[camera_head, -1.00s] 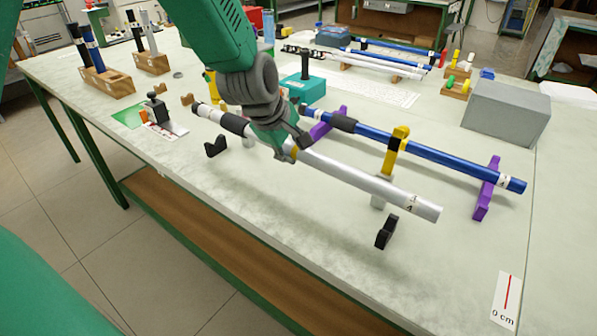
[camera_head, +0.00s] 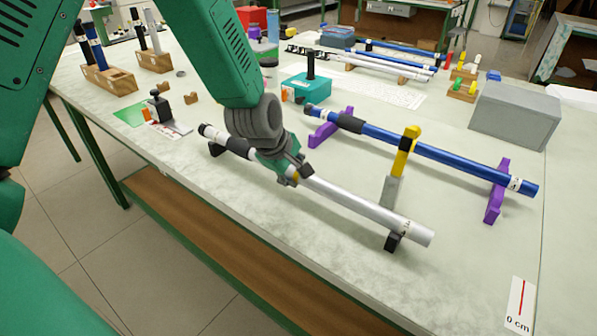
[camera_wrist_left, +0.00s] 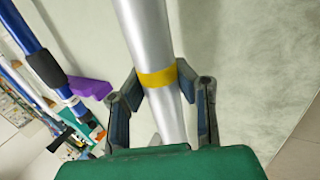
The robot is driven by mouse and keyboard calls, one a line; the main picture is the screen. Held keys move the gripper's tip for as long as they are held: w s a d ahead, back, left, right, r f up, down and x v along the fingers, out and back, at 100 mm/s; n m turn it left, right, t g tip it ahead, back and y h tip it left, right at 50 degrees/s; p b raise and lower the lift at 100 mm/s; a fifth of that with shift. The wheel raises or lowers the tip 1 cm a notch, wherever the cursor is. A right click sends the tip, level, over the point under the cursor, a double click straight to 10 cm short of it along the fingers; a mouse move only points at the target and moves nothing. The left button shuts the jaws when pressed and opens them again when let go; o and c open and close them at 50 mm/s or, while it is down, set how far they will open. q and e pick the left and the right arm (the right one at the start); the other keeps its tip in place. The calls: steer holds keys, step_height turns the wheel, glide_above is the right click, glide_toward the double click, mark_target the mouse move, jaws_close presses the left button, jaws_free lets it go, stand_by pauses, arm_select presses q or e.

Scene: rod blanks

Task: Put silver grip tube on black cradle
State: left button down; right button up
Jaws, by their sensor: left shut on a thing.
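The silver grip tube (camera_head: 345,201) has a black grip at its far left end and a labelled right end. My left gripper (camera_head: 287,178) is shut on it near the middle. In the left wrist view the fingers (camera_wrist_left: 160,95) stand either side of the tube (camera_wrist_left: 147,38) at a yellow band (camera_wrist_left: 157,77). The black cradle's two supports, the right one (camera_head: 393,242) and the left one (camera_head: 215,150), show under the tube near its ends. The tube overlaps both in the picture; I cannot tell whether its full weight rests on them. My right gripper is out of view.
A blue tube (camera_head: 440,155) lies on purple supports (camera_head: 495,195) behind. A grey stand with a yellow top (camera_head: 404,150) stands between the tubes. A grey box (camera_head: 515,115) is at the right. The table's front edge is close to the silver tube.

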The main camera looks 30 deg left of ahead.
arm_select(q)
steer(key=c, duration=1.3)
jaws_free()
steer(key=shift+a+f, duration=0.1)
steer(key=shift+a, duration=0.2)
steer(key=shift+d+r, duration=0.2)
steer(key=shift+d, duration=0.35)
steer(key=shift+d+r, duration=0.15)
steer(key=shift+r, duration=0.2)
steer(key=p+v, duration=0.2)
steer(key=v, duration=1)
steer(key=shift+p, duration=0.35)
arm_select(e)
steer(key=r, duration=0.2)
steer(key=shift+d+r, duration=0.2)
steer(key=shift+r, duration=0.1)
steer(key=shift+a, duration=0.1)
arm_select(q)
steer(key=shift+a+f, duration=0.15)
steer(key=shift+a, duration=0.4)
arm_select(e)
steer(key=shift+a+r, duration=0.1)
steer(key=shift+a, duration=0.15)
